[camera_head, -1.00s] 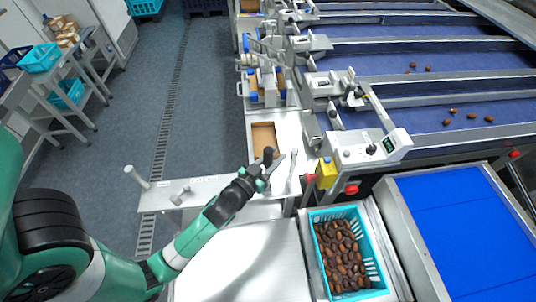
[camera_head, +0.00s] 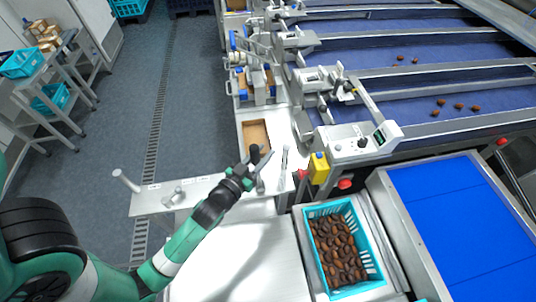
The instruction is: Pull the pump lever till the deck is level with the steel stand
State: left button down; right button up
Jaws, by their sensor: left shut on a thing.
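My left gripper (camera_head: 257,168) is shut around an upright lever with a black knob (camera_head: 254,151), the likely pump lever. The knob shows above the fingers, and the grip hides part of the shaft. Left and below it is a pale metal surface (camera_head: 225,258), partly hidden by my arm. To its right, a turquoise crate (camera_head: 374,262) full of brown dates (camera_head: 338,250) stands on a grey support. I cannot tell which surface is the deck and which the steel stand, or whether they are level. My right gripper is out of view.
A pale panel with a white post handle (camera_head: 126,181) and a small lever (camera_head: 173,196) lies left of my gripper. A yellow box (camera_head: 318,168) and red buttons sit to its right. Blue belts (camera_head: 420,120) carry a few dates. A floor drain runs along the left.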

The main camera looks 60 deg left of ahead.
pick_arm(q)
jog(key=shift+f, duration=0.15)
jog(key=shift+s+a, duration=0.1)
jog(key=shift+s, duration=0.25)
jog(key=c, duration=0.5)
grip_release()
jog(key=f+b+v, duration=0.1)
jog(key=b+v, duration=0.3)
jog(key=v, duration=0.7)
jog(key=shift+s+r+b, duration=0.3)
jog(key=shift+r+b, duration=0.05)
jog(key=shift+r, duration=0.1)
